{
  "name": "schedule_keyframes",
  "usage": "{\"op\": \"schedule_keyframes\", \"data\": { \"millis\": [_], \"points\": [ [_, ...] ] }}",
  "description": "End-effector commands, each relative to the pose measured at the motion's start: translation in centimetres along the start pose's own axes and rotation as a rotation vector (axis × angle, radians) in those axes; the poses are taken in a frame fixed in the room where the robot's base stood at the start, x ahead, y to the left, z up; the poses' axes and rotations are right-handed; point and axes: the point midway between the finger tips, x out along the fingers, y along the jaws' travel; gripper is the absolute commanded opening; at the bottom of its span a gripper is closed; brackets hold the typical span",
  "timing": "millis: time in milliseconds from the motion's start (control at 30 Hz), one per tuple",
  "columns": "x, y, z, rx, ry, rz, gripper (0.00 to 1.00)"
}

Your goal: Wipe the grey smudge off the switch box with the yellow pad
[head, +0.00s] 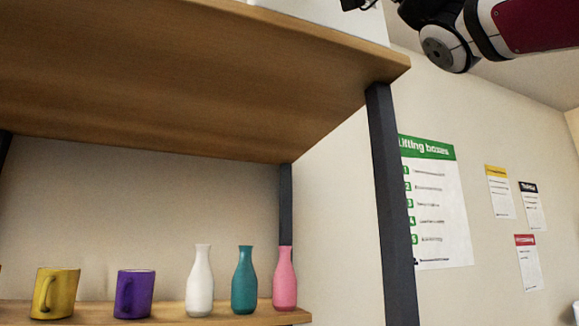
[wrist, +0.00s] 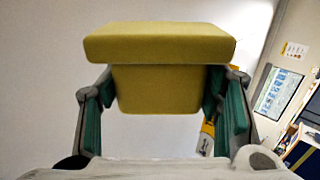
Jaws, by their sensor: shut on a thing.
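The yellow pad (wrist: 160,42) fills the upper middle of the wrist view, a wide slab with a narrower block below it. My gripper (wrist: 161,88) is shut on that block, one green-lined finger at each side. A plain pale surface lies behind the pad; I cannot tell how far off it is or whether the pad touches it. I cannot make out the switch box or a grey smudge in either view. A white thing (head: 325,14) on the upper shelf board is cut off by the head view's top edge, so I cannot tell what it is.
The wooden upper board (head: 190,75) has a dark post (head: 392,210) at its right. Below stand a yellow mug (head: 60,293), a purple mug (head: 138,294), and white (head: 200,285), teal (head: 244,285) and pink (head: 285,282) bottles. A poster (head: 437,205) hangs on the wall.

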Motion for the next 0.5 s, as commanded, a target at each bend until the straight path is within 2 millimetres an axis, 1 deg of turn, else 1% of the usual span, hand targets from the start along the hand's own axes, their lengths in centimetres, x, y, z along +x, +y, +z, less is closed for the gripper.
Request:
{"op": "schedule_keyframes", "data": {
  "millis": [233,500],
  "points": [
    [0.0,0.0,-0.4,-0.003,0.002,0.000,0.37],
    [0.0,0.0,-2.5,-0.004,0.002,-0.001,0.37]
  ]
}}
